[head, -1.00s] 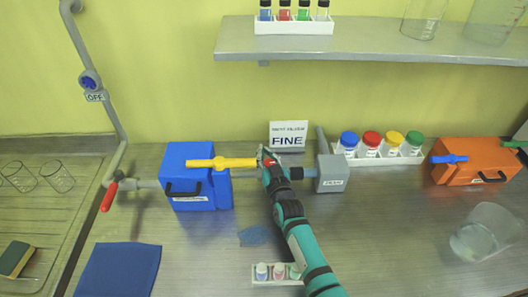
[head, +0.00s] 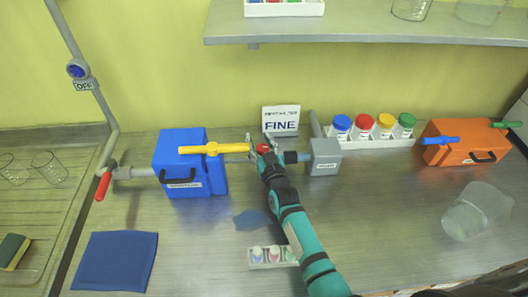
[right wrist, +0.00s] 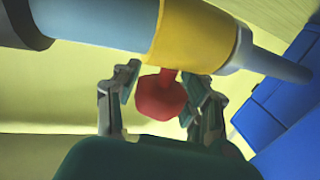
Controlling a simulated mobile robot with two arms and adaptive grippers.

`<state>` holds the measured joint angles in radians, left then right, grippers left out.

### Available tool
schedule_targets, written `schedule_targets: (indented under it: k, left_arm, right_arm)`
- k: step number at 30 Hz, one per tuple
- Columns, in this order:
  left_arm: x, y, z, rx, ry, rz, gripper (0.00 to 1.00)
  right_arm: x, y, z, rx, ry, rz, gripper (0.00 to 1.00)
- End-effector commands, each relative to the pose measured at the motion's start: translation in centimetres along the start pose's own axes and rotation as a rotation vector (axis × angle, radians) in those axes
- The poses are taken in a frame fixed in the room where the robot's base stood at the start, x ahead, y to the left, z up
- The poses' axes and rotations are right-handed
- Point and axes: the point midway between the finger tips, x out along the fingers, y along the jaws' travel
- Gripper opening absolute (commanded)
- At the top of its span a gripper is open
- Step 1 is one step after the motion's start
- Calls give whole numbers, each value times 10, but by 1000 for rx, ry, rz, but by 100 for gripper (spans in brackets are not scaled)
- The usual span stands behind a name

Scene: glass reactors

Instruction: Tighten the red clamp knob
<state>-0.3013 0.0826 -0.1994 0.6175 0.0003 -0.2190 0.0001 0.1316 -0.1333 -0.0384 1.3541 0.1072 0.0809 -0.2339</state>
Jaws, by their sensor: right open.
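The red clamp knob (right wrist: 160,97) hangs on a short red stem below a yellow band (right wrist: 197,35) around a pipe in the right wrist view. In the head view the knob (head: 262,148) shows as a small red spot at the end of my right arm. My right gripper (right wrist: 165,93) is open, with one finger on each side of the knob. A narrow gap shows at the left finger; whether the right finger touches the knob I cannot tell. The knob's far side is hidden. My left gripper is not in view.
A blue box (head: 188,180) with a yellow handle (head: 212,148) stands left of the gripper, a grey block (head: 324,158) right of it. A FINE sign (head: 281,121) stands behind. A vial rack (head: 270,264) lies left of my forearm. Bare bench (head: 390,215) lies to the right.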

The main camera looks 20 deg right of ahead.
Motion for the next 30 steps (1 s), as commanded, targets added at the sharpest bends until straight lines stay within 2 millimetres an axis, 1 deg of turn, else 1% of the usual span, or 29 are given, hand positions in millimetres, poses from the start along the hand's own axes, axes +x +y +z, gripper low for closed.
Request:
schedule_targets:
  k: [9,12,15,18,21,30]
  left_arm:
    - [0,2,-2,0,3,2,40]
    - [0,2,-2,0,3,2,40]
    - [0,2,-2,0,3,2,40]
    - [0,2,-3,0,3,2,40]
    - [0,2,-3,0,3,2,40]
    - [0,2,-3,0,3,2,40]
  right_arm:
    - [-66,0,1,0,-4,-1,43]
    - [-85,0,1,0,-4,0,43]
    - [-99,0,1,0,-3,-1,43]
    - [-108,0,1,0,-2,-1,43]
    - [-112,-1,0,0,-1,-1,43]
    - [-112,0,0,0,-1,-1,43]
